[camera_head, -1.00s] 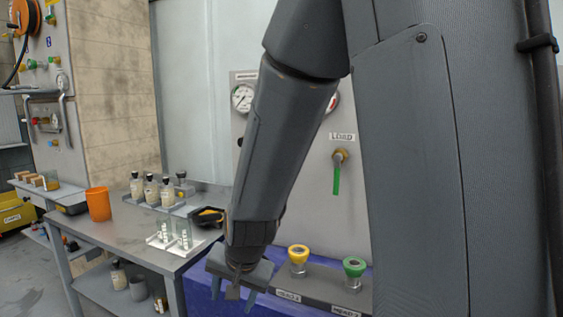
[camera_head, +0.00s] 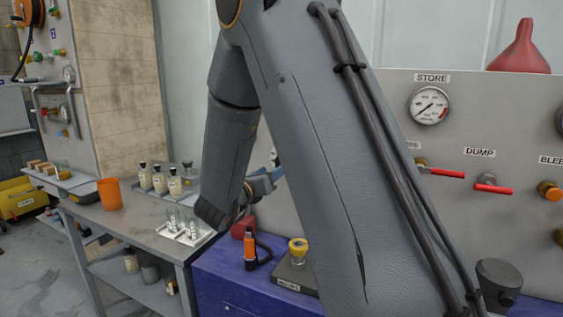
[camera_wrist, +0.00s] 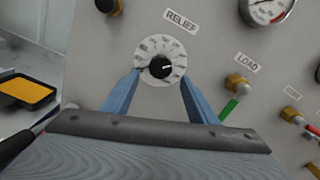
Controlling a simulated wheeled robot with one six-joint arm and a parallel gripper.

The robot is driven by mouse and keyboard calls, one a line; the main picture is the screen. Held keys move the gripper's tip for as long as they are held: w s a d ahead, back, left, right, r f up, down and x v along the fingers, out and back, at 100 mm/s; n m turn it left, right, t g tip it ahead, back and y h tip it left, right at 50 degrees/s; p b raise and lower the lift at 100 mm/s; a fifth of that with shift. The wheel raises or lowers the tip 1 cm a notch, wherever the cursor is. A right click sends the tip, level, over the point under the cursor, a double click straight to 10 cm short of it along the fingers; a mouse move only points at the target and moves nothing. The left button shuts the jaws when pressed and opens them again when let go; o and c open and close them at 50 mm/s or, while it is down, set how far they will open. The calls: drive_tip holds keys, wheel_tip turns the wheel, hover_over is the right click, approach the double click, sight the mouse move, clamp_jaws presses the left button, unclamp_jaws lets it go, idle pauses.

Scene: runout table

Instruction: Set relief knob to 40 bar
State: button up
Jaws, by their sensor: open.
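The relief knob (camera_wrist: 160,67) is a small black knob with a white pointer mark. It sits in the middle of a round white dial (camera_wrist: 148,77) under a RELIEF label on the grey panel, in the wrist view. The pointer aims right in that view; the dial numbers are too small to read surely. My gripper (camera_wrist: 160,77) is open, its two blue fingers either side of the knob and dial, with nothing between them held. I cannot tell how far the tips are from the panel. In the head view my arm hides the knob, and only part of my gripper (camera_head: 264,182) shows.
Near the knob is the LOAD valve with a green handle (camera_wrist: 229,110). The DUMP valve (camera_head: 490,184) and STORE gauge (camera_head: 430,105) are further right. A blue bench (camera_head: 228,283) below carries an orange-black tool (camera_head: 250,246) and a yellow-topped fitting (camera_head: 298,249).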

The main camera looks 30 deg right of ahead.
drive_tip(key=p+x, duration=0.3)
drive_tip(key=x, duration=0.4)
drive_tip(key=shift+w+d, duration=0.15)
drive_tip(key=shift+d, duration=0.05)
drive_tip(key=shift+c, duration=0.4)
drive_tip(key=c, duration=1)
